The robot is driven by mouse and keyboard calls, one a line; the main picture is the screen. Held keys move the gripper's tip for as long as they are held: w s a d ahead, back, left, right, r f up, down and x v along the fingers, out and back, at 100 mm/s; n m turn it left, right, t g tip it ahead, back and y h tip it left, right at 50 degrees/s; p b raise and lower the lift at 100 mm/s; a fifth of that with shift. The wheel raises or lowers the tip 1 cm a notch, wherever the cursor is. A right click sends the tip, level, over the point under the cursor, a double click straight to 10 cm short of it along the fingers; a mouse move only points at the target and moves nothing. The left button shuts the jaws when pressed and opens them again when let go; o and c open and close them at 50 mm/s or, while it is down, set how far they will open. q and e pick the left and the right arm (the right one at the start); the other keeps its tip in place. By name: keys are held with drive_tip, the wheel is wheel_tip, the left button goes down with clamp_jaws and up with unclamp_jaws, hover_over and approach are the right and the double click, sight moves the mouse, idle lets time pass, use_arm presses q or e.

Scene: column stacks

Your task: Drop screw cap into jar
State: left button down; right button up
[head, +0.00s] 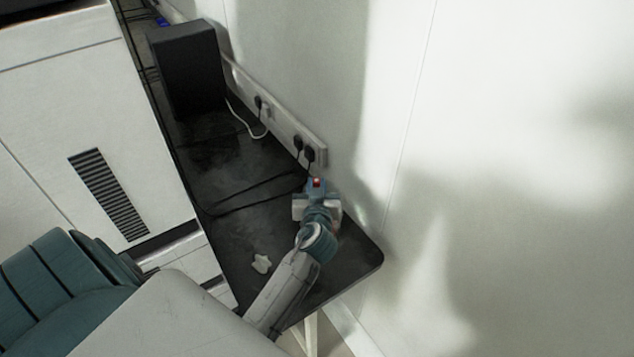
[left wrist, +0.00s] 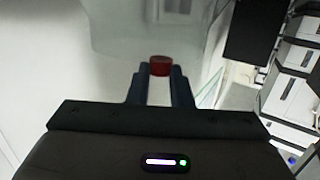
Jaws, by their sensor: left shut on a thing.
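The red screw cap (left wrist: 160,64) is between the fingertips of my left gripper (left wrist: 160,72) in the left wrist view. The gripper is shut on it. In the head view the cap (head: 317,182) is a small red spot at the tip of my left gripper (head: 316,187), which shows over the dark table close to the wall sockets. I cannot tell the gripper's height above the table. No jar can be made out in either view. My right gripper is not in view.
The dark table (head: 247,235) runs along a white wall. A black box (head: 188,70) stands at its far end. A socket strip (head: 275,115) with plugs and cables lines the wall. A small white object (head: 262,263) lies near the front. A white cabinet (head: 75,100) stands left.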

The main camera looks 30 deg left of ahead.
use_arm(q)
drive_tip(key=shift+f, duration=0.75)
drive_tip(key=shift+r, duration=0.1)
drive_tip(key=c, duration=1.2)
unclamp_jaws()
drive_tip(key=shift+c, duration=0.2)
drive_tip(key=b+v, duration=0.1)
drive_tip(key=v, duration=0.9)
drive_tip(key=shift+s+d+b, duration=0.25)
drive_tip(key=shift+s+b, duration=0.05)
drive_tip(key=shift+b, duration=0.05)
